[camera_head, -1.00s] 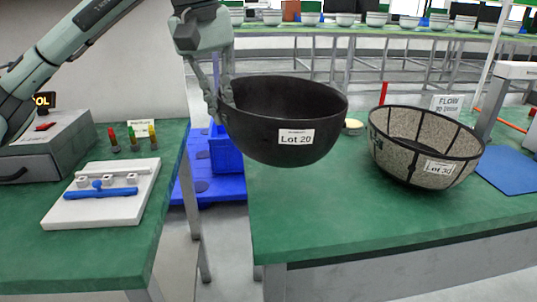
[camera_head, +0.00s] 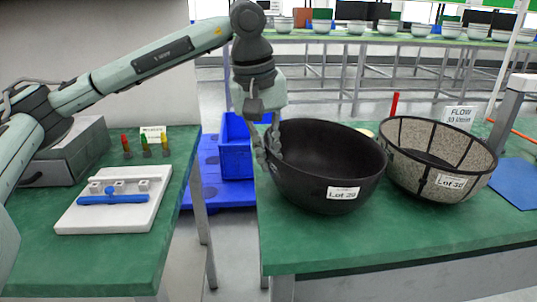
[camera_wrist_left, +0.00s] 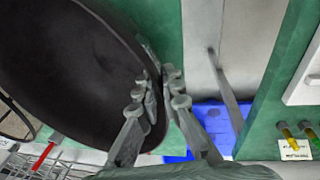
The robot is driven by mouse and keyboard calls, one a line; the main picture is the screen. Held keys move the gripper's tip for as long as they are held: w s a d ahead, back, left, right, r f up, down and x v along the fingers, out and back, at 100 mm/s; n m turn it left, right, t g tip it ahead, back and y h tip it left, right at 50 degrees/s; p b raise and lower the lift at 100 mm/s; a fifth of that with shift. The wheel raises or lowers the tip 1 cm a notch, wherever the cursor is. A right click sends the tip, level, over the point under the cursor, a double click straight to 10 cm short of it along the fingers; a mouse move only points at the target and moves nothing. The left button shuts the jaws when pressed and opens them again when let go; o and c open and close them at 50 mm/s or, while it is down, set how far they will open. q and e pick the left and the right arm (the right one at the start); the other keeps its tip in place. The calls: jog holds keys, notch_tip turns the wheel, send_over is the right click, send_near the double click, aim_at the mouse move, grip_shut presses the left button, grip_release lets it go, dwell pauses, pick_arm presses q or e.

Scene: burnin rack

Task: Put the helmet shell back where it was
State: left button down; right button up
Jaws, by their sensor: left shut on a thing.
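The black helmet shell (camera_head: 320,175), a deep bowl labelled Lot 20, is at the left part of the right green table, open side up. It is on the tabletop or just above it; I cannot tell which. My left gripper (camera_head: 270,145) is shut on its left rim, one finger inside and one outside. In the left wrist view the gripper (camera_wrist_left: 163,100) pinches the edge of the dark shell (camera_wrist_left: 70,75). A speckled grey shell (camera_head: 470,155) with black bands, labelled Lot 30, stands close to its right. My right gripper is not in view.
The right green table (camera_head: 400,235) has free room at its front. Behind the shells are a red upright piece (camera_head: 394,104) and a FLOW sign (camera_head: 459,116). A blue bin (camera_head: 236,155) stands in the gap between tables. The left table carries a white board (camera_head: 125,215).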

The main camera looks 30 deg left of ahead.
pick_arm(q)
jog(key=shift+f, duration=0.1)
jog(key=c, duration=1.7)
grip_release()
jog(key=shift+c, duration=0.2)
jog(key=shift+o, duration=0.2)
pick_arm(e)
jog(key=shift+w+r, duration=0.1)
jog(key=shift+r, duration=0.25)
pick_arm(q)
jog(key=shift+r, duration=0.3)
notch_tip(320, 180, up, 12)
jog(key=s, duration=0.2)
jog(key=shift+a+f+p, duration=0.25)
jog(key=shift+a+p, duration=0.05)
jog(key=shift+p, duration=0.05)
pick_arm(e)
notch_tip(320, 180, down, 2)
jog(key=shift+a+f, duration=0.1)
